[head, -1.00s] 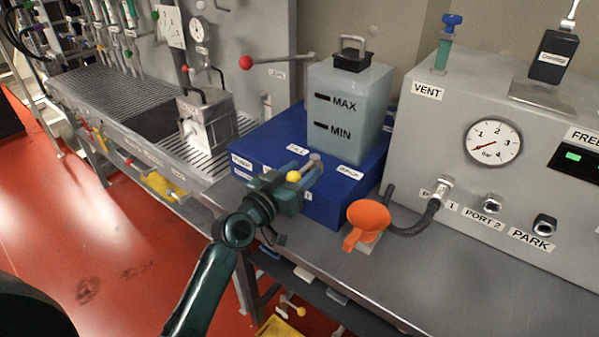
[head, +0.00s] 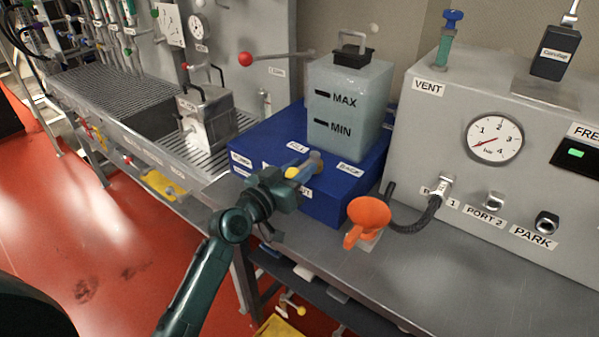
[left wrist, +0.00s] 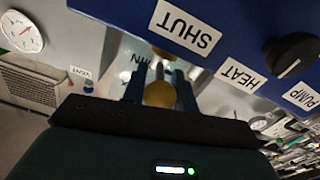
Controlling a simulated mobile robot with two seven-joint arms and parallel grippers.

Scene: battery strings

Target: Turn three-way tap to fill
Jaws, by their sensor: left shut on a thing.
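My left gripper (head: 296,179) is shut on the tap handle by the knob. In the left wrist view the yellow knob (left wrist: 160,95) is between the two fingers, and the SHUT label (left wrist: 186,27) reads upside down. In the head view the gripper partly covers SHUT. My right gripper is not in view.
A translucent tank (head: 345,110) with MAX and MIN marks stands on the blue unit. An orange funnel (head: 368,214) and a dark hose (head: 418,224) are to the right, before a grey gauge panel (head: 440,130). A metal container (head: 207,118) stands left on the grating.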

